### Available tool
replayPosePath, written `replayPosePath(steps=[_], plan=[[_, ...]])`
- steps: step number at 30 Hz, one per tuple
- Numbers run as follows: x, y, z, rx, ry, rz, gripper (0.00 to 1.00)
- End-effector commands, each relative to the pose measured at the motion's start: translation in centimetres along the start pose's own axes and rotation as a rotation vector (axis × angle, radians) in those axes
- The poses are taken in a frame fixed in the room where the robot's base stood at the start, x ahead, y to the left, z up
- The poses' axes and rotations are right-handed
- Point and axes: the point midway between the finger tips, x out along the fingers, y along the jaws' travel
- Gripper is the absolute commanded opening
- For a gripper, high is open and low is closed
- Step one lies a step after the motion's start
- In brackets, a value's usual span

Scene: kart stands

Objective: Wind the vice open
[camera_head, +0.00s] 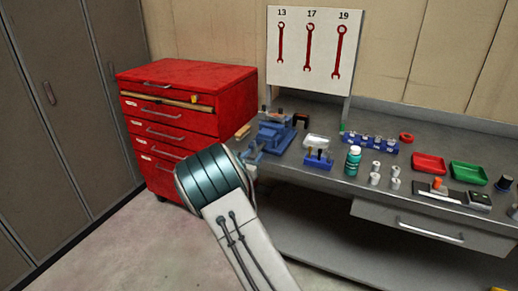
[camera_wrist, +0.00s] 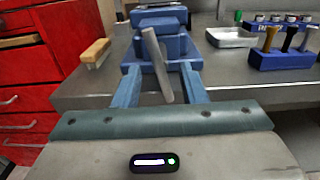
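The blue vice (camera_head: 276,137) is mounted at the left end of the workbench (camera_head: 335,177). In the wrist view the vice (camera_wrist: 150,20) is straight ahead, with its grey handle bar (camera_wrist: 158,68) tilted, top leaning left. My gripper (camera_wrist: 160,72) has its two blue fingers apart, one on each side of the bar. The bar appears between the fingers, and I see no finger touching it. In the head view my gripper (camera_head: 252,154) is at the bench's left front, partly hidden by my arm. The gap between the vice jaws is not clear.
A red tool cabinet (camera_head: 185,105) stands left of the bench. A wooden-backed brush (camera_wrist: 95,52) lies left of the vice. A metal tray (camera_wrist: 230,37) and a blue tool holder (camera_wrist: 282,60) are to its right.

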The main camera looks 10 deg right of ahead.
Motion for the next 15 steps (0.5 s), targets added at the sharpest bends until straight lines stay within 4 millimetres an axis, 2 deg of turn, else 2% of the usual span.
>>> replayPosePath(steps=[3, 6, 15], plan=[[2.4, -0.1, 0.1, 0.000, -0.001, -0.002, 0.38], [3.8, -0.1, 0.0, -0.001, 0.000, -0.001, 0.38], [5.3, 0.0, 0.0, 0.000, 0.001, 0.000, 0.38]])
